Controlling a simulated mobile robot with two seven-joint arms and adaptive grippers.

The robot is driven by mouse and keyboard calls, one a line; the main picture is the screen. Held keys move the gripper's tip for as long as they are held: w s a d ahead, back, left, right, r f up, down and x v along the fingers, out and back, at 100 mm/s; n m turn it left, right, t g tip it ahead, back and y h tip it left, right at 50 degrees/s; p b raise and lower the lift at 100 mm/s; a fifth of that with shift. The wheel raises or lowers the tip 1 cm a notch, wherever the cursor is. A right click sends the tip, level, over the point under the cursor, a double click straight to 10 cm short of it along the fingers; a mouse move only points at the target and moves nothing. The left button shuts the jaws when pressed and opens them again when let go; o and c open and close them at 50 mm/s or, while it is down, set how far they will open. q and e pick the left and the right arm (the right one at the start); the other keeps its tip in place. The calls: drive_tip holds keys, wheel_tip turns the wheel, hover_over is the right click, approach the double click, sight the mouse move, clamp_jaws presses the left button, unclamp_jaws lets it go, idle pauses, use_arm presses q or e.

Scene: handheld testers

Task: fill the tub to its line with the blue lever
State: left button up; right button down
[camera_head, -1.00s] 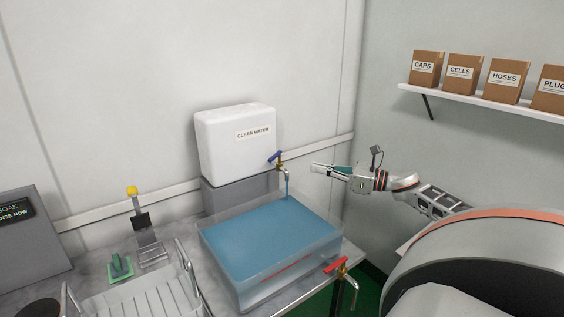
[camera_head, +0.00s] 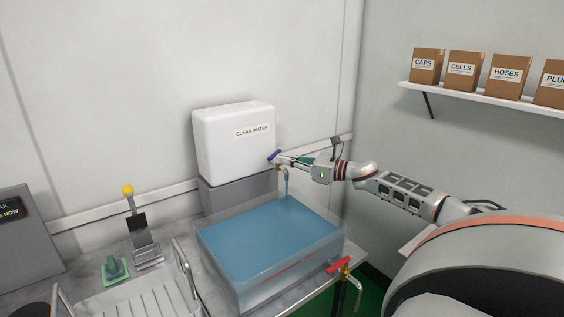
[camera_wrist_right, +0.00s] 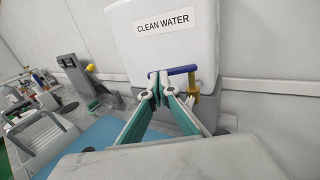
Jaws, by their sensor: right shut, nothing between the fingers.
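The blue lever (camera_head: 273,155) sits on the brass tap of the white clean water tank (camera_head: 232,140). In the right wrist view the lever (camera_wrist_right: 181,70) lies crosswise at my fingertips. My right gripper (camera_head: 282,158) is shut and empty, its tips at the lever; I cannot tell whether they touch it. It also shows in the right wrist view (camera_wrist_right: 158,90). A blue stream of water (camera_head: 286,184) runs from the tap into the clear tub (camera_head: 329,262), which holds blue water. A red line (camera_head: 280,270) marks the tub's front wall. My left gripper is out of view.
A red-handled tap (camera_head: 340,264) stands at the tub's front right corner. A drying rack (camera_head: 150,297), a green-based tool (camera_head: 115,268) and a yellow-knobbed lever (camera_head: 128,190) are at the left. A shelf (camera_head: 480,95) with boxes hangs at right.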

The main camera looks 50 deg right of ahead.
drive_tip(key=shift+w+a, duration=0.1)
drive_tip(key=shift+w, duration=0.2)
